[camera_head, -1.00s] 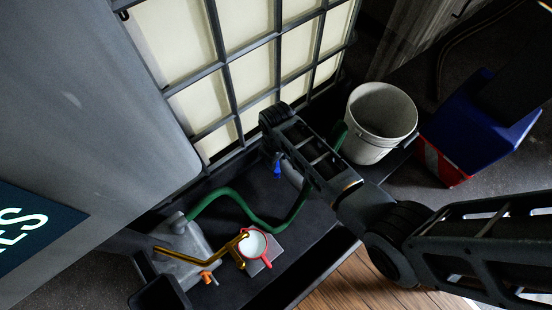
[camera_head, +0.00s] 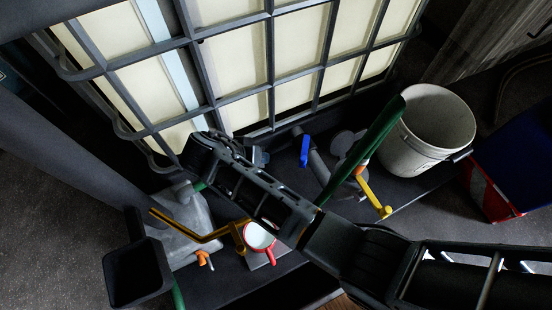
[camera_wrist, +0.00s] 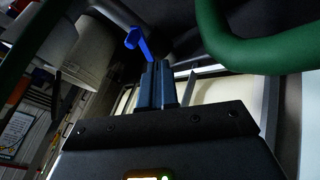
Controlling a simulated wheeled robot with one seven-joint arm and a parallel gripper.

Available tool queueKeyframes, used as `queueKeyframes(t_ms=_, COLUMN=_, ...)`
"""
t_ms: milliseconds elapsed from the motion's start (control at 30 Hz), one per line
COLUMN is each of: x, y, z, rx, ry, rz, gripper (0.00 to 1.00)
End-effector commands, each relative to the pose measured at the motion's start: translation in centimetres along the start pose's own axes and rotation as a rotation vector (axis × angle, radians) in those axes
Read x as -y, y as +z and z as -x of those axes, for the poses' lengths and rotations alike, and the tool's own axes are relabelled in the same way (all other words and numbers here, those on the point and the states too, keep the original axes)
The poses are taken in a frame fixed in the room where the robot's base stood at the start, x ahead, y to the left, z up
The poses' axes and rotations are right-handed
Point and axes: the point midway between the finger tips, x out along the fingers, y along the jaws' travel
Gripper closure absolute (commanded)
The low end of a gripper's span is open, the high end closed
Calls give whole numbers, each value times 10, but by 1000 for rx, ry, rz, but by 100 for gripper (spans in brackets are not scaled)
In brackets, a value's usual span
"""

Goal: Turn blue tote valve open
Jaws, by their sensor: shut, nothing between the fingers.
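The blue valve handle (camera_head: 304,150) stands at the foot of the caged tote (camera_head: 242,62), on a grey outlet pipe (camera_head: 319,168). In the wrist view, the blue handle (camera_wrist: 137,42) is just beyond and slightly left of my fingertips, with a small gap showing. My gripper (camera_head: 262,157) is to the left of the handle in the head view, low in front of the cage. Its fingers (camera_wrist: 157,67) are together and empty in the wrist view. My arm hides part of the floor and hose.
A green hose (camera_head: 364,150) rises right of the valve and crosses close above in the wrist view. A yellow handle (camera_head: 374,199) is nearby. A white bucket (camera_head: 425,140) stands right. A red-rimmed cup (camera_head: 259,239) and orange valve (camera_head: 204,259) are below my arm.

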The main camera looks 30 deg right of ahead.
Motion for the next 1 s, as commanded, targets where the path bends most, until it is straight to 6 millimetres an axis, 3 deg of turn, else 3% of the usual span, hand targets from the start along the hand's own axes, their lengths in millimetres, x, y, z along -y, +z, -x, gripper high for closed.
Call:
queueKeyframes(t_ms=500, x=-3, y=3, z=-98, rx=4, ry=2, rz=2, gripper=100)
queueKeyframes(t_ms=700, x=-27, y=2, z=-107, rx=4, ry=0, rz=1, gripper=100)
queueKeyframes(t_ms=1000, x=-36, y=1, z=-110, rx=3, ry=0, rz=3, gripper=100)
